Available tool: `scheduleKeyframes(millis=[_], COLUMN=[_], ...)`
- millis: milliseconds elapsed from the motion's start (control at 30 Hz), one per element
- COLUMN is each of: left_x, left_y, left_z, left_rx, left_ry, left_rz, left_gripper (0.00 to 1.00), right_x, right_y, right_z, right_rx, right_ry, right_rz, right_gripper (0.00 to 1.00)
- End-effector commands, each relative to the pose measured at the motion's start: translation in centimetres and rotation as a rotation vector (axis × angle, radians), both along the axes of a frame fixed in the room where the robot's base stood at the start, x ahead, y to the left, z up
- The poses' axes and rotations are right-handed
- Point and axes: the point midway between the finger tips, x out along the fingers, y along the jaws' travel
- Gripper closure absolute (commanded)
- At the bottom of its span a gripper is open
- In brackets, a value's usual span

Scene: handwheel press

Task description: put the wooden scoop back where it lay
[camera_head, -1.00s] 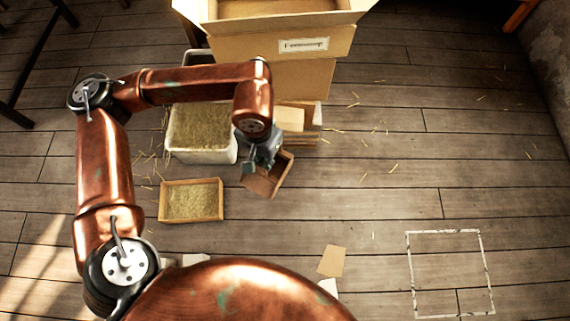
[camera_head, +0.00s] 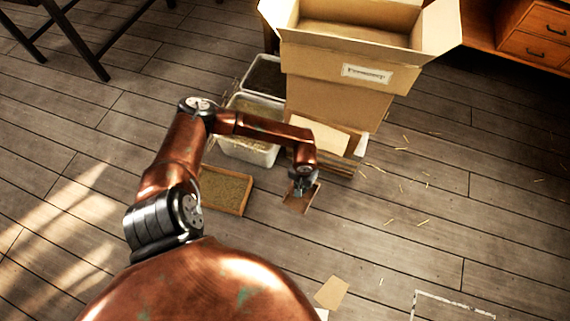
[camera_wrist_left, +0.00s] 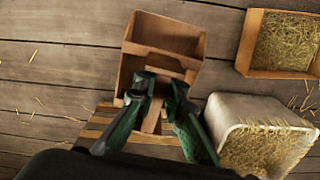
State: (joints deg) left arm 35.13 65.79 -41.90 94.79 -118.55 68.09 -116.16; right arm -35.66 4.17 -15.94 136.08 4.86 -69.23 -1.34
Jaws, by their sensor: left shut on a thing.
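The wooden scoop (camera_head: 296,203) is a small open-topped box with a handle, partly hidden under my gripper in the head view. In the wrist view the scoop (camera_wrist_left: 172,36) lies beyond the fingertips, its open side in sight. My left gripper (camera_wrist_left: 158,92) is shut on the scoop's handle, the green fingers on both sides of it. In the head view the left gripper (camera_head: 303,184) hangs over the floor in front of the slatted wooden stack (camera_head: 340,164). The scoop's height above the floor is not clear. My right gripper is not in view.
A shallow wooden tray of straw (camera_head: 246,195) lies left of the scoop. A white bin of straw (camera_head: 262,157) stands behind it. A large open cardboard box (camera_head: 330,85) stands at the back. A pale outline (camera_head: 415,303) marks the floor at lower right. Floor to the right is largely clear.

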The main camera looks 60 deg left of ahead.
Motion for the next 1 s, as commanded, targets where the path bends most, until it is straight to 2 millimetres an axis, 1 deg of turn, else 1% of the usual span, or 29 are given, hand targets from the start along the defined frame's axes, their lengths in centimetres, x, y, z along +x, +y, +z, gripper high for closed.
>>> scheduleKeyframes(millis=[33,100,200,300,333,400,500,600,667,1000], left_x=[-1.9,-4.0,-7.1,-9.8,-10.5,-11.9,-13.0,-13.2,-12.8,-8.6], left_y=[2.3,5.0,8.4,11.2,11.8,13.1,14.2,14.0,13.3,6.7], left_z=[-2.4,-5.1,-8.1,-10.3,-10.8,-11.6,-12.4,-13.0,-13.5,-17.3], left_rx=[0.004,0.004,0.004,0.004,0.003,0.002,0.000,-0.003,-0.005,-0.007], left_ry=[0.011,0.011,0.007,0.005,0.004,0.001,-0.001,-0.002,-0.002,0.002], left_rz=[0.037,0.072,0.110,0.134,0.140,0.148,0.155,0.156,0.154,0.155], left_gripper=[1.00,1.00,1.00,1.00,1.00,1.00,1.00,1.00,1.00,1.00], right_x=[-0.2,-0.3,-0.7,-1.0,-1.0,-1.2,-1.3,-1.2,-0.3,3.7], right_y=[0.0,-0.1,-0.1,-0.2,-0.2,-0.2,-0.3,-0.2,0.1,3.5], right_z=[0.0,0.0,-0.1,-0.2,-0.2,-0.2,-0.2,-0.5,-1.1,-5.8], right_rx=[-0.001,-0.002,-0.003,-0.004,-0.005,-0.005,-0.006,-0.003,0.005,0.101], right_ry=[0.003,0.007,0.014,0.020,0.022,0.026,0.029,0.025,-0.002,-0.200], right_rz=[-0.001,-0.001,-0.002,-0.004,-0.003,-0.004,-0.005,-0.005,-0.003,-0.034], right_gripper=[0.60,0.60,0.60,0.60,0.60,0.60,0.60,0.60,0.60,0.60])
